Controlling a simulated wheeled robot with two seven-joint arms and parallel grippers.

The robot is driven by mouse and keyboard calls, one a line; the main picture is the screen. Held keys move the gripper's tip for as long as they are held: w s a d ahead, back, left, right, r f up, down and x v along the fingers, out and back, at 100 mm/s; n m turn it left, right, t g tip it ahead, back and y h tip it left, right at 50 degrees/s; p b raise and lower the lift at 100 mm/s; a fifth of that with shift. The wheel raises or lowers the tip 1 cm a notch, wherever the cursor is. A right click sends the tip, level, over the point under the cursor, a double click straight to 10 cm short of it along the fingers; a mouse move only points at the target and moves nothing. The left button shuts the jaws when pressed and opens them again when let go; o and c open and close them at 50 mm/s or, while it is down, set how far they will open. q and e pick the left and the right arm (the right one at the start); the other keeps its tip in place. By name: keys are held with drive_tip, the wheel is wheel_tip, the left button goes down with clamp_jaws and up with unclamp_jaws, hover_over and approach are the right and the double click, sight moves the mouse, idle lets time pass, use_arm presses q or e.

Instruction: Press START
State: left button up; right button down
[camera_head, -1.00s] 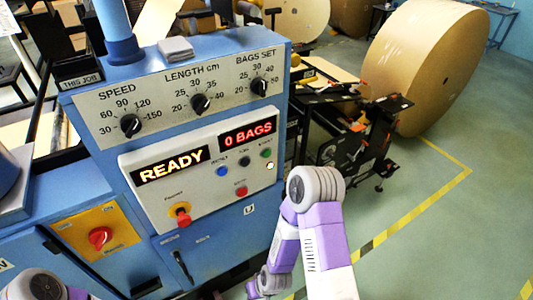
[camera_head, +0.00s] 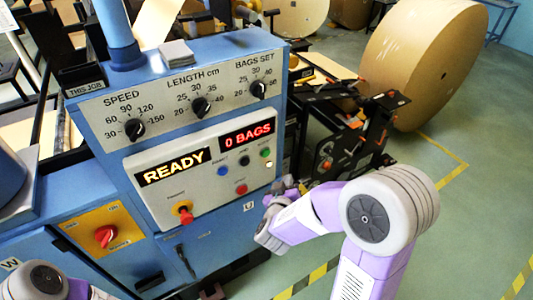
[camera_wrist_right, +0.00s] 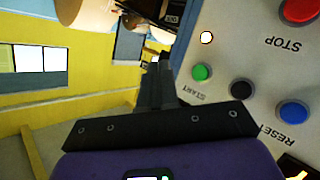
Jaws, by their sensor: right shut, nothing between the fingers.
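The green START button (camera_head: 265,152) is at the upper right of the white control panel (camera_head: 210,205), below the red "0 BAGS" display (camera_head: 247,133). In the right wrist view the green button (camera_wrist_right: 202,72) is labelled START and sits just right of my fingers. My right gripper (camera_head: 290,185) is shut and empty, to the right of and below the button in the head view. In the wrist view its fingers (camera_wrist_right: 155,82) look apart from the button. The "READY" display (camera_head: 173,167) is lit. My left gripper is not in view.
Near START are a black button (camera_head: 244,160), a blue RESET button (camera_head: 222,171), a red STOP button (camera_head: 241,188) and a lit white lamp (camera_wrist_right: 207,37). A red emergency knob (camera_head: 184,212) juts out lower left. A large kraft roll (camera_head: 425,65) stands behind.

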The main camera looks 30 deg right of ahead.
sight(266, 153)
drive_tip(key=w, duration=0.9)
drive_tip(key=shift+a, duration=0.4)
idle(1.9)
drive_tip(key=shift+w, duration=0.35)
